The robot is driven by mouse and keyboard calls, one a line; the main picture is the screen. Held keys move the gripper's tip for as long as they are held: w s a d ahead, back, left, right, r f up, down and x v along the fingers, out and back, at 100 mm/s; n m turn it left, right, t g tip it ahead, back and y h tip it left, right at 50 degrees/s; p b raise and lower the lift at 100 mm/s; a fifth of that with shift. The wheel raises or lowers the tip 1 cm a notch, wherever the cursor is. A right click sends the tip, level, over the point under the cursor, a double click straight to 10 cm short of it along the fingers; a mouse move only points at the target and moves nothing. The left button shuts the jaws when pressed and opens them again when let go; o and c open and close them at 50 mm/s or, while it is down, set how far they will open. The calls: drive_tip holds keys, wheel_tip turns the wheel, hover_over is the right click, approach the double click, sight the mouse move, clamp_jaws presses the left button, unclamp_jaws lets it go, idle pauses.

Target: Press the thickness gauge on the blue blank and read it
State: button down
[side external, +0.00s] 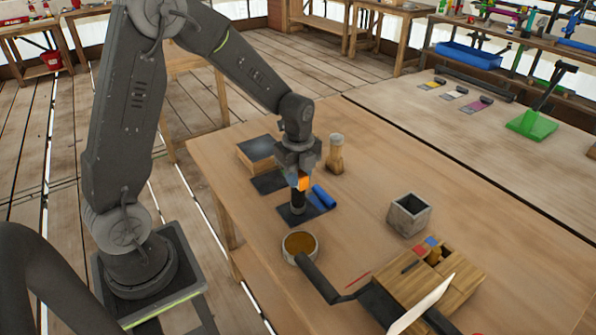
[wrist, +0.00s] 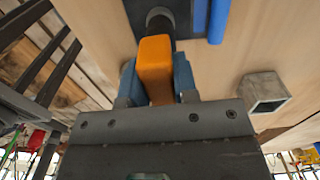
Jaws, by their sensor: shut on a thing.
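My gripper (side external: 301,178) points down over the wooden table and is shut on the orange body of the thickness gauge (side external: 304,184). The gauge's orange block (wrist: 155,66) sits between the blue fingers in the wrist view. Its black lower part (side external: 298,201) reaches down to a dark blue-grey square plate (side external: 287,217) and appears to touch it; the exact contact is hard to see. This plate may be the blue blank. A bright blue bar-like piece (side external: 324,197) lies at the plate's right side. No reading is visible.
Another dark plate (side external: 268,183) and a dark-topped block (side external: 256,150) lie behind. A wooden-based bottle shape (side external: 335,158), grey square cup (side external: 409,213), round brown-filled dish (side external: 299,243) and wooden organiser (side external: 428,279) stand around.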

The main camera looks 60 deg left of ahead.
drive_tip(key=c, duration=0.8)
unclamp_jaws()
wheel_tip(320, 180, up, 13)
drive_tip(key=s+d+r+n+t, duration=0.2)
drive_tip(key=s+d+n, duration=0.2)
drive_tip(key=s+n, duration=0.4)
drive_tip(key=s+d+r+n+t, duration=0.3)
drive_tip(key=s+d+n, duration=0.2)
drive_tip(key=s+n, duration=0.4)
drive_tip(key=shift+s+n+t, duration=0.2)
drive_tip(key=shift+n+t, duration=0.1)
drive_tip(key=shift+n, duration=0.2)
